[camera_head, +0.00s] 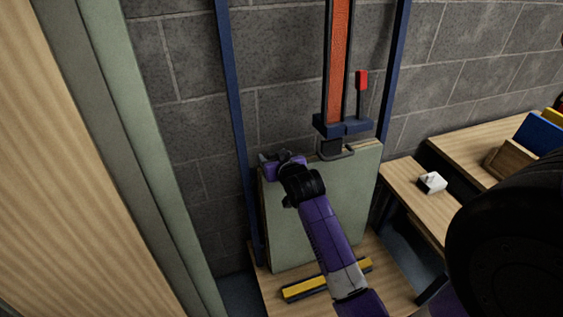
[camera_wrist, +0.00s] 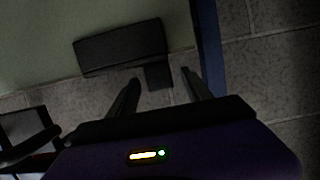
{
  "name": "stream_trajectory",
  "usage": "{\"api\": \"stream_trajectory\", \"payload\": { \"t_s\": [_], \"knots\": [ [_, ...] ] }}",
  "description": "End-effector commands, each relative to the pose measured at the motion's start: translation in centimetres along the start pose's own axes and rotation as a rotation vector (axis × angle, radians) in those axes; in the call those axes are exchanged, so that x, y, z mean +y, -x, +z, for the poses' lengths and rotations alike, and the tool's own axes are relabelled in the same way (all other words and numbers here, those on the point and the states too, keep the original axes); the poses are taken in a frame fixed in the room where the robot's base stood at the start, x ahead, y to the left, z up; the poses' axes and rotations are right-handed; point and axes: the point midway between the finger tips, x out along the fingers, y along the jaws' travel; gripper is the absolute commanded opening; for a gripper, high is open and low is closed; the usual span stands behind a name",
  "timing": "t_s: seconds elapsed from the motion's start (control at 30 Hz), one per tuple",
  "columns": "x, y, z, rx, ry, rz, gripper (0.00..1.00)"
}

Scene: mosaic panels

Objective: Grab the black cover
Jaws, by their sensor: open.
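In the wrist view a flat black rectangular piece (camera_wrist: 120,47), which looks like the black cover, lies against the pale green panel near its edge. A short dark tab (camera_wrist: 158,76) sticks out from its lower right corner. My gripper (camera_wrist: 161,77) is open, and the tab shows between its two fingertips; I cannot tell whether they reach around it. In the head view my gripper (camera_head: 272,161) is at the upper left corner of the green panel (camera_head: 330,215). The black piece cannot be made out there, likely hidden by my gripper and wrist.
A blue upright frame (camera_head: 236,125) stands close left of my gripper against the grey block wall. An orange column (camera_head: 338,60) with a dark hook rises above the panel. A yellow bar (camera_head: 310,287) lies below. A wooden bench (camera_head: 415,190) with a white box (camera_head: 432,182) is right.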

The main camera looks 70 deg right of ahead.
Motion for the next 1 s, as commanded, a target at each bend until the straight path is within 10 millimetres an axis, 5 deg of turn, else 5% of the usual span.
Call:
{"api": "stream_trajectory", "payload": {
  "t_s": [0.33, 0.63, 1.0],
  "knots": [
    [-0.03, -0.73, 0.04, 0.001, 0.0, -0.001, 0.58],
    [-0.02, -0.71, 0.05, 0.0, 0.0, -0.001, 0.0],
    [-0.02, -0.61, -0.25, 0.001, 0.0, 0.0, 0.0]
  ]
}}
